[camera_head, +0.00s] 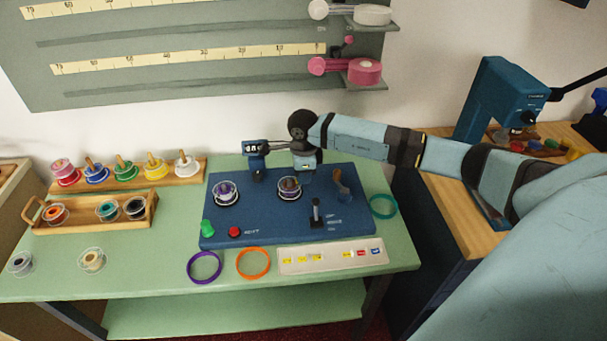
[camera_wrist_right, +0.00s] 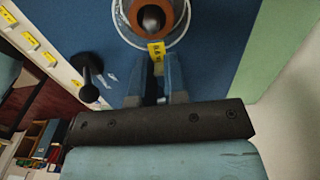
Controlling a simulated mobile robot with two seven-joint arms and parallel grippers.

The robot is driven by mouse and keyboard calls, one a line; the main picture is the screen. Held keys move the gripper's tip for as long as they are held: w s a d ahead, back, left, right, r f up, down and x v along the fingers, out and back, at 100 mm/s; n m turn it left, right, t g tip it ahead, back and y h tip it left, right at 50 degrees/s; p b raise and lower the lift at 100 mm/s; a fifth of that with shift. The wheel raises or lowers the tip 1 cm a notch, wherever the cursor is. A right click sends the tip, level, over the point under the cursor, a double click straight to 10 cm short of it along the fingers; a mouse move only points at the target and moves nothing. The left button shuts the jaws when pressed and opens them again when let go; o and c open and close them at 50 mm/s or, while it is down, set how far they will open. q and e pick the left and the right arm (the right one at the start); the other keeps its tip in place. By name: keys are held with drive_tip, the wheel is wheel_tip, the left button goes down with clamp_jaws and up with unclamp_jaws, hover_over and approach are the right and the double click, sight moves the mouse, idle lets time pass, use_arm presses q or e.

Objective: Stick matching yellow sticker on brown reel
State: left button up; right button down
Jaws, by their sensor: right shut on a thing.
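The brown reel (camera_head: 289,188) sits on the right spindle of the blue winding machine (camera_head: 270,225). In the right wrist view, the brown reel (camera_wrist_right: 183,17) is at the top edge, partly cut off, with a clear flange around it. My right gripper (camera_head: 306,170) is just behind the reel in the head view. In the wrist view, the right gripper (camera_wrist_right: 158,74) is shut on a yellow sticker (camera_wrist_right: 157,52) with dark print. The sticker overlaps the near edge of the clear flange; I cannot tell whether it touches. My left gripper is not in view.
A pale strip (camera_head: 290,267) with yellow, red and blue stickers lies at the front. A purple ring (camera_head: 190,272), an orange ring (camera_head: 238,268) and a teal ring (camera_head: 394,210) lie around the machine. Another reel (camera_head: 225,188) is on the left spindle. A black lever (camera_head: 316,214) stands nearby.

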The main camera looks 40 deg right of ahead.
drive_tip(key=shift+f+b, duration=0.5)
idle(1.8)
drive_tip(key=c, duration=1.1)
unclamp_jaws()
drive_tip(key=shift+r, duration=0.1)
drive_tip(key=shift+r+p, duration=1.9)
drive_tip(key=shift+r, duration=1.6)
drive_tip(key=shift+f, duration=0.1)
